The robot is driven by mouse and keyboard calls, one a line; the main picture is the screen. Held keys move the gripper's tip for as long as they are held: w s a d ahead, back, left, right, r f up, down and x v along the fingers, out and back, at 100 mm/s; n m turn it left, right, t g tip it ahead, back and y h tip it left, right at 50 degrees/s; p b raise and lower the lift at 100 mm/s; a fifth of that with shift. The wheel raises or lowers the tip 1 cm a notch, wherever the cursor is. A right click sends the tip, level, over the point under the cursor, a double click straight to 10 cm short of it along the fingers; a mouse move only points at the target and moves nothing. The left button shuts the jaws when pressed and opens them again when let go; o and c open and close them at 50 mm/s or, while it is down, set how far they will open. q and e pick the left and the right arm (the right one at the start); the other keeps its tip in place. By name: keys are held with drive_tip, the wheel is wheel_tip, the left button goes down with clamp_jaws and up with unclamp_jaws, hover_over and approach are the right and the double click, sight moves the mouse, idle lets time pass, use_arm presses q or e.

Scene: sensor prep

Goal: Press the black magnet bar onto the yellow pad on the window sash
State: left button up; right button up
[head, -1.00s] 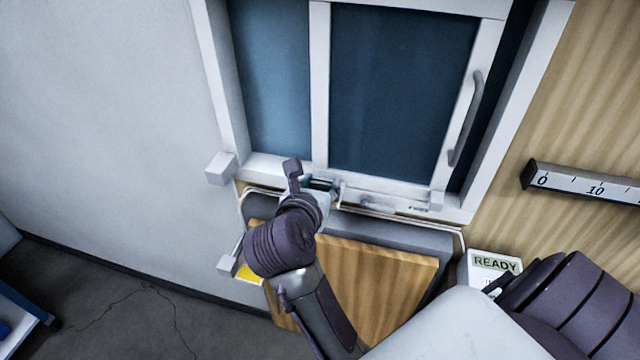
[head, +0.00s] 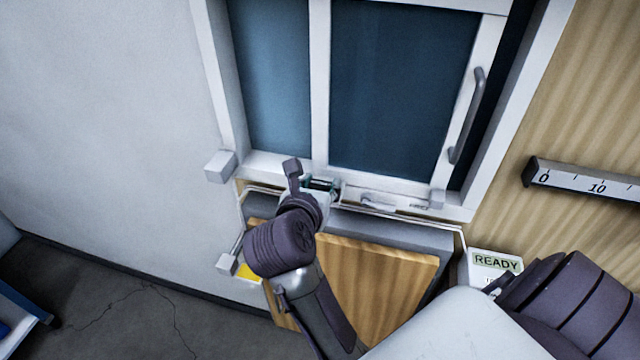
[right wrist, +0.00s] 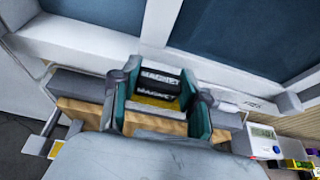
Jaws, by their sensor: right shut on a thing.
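The black magnet bar (right wrist: 158,84) has white lettering and sits between the teal fingers of my right gripper (right wrist: 160,101) in the right wrist view. The gripper is shut on it. In the head view my right gripper (head: 319,185) is at the bottom rail of the window sash (head: 385,182), and my own wrist hides much of it. A yellow strip (right wrist: 152,102) shows just below the bar between the fingers. I cannot tell whether this is the pad, or whether bar and strip touch. My left gripper is not in view.
A wooden board (head: 385,275) lies below the window. A display unit reading READY (head: 495,264) stands at its right. A ruler (head: 585,184) is on the wall at right. A white block (head: 220,167) sits at the frame's lower left corner, and a yellow patch (head: 249,272) is lower left.

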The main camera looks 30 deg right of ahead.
drive_tip(key=shift+s+f, duration=0.1)
drive_tip(key=shift+f, duration=0.3)
idle(1.1)
drive_tip(key=shift+a, duration=0.1)
idle(0.4)
drive_tip(key=o, duration=0.7)
drive_tip(key=shift+r, duration=0.1)
drive_tip(key=o, duration=1)
drive_tip(key=shift+r, duration=0.15)
drive_tip(key=shift+r, duration=0.1)
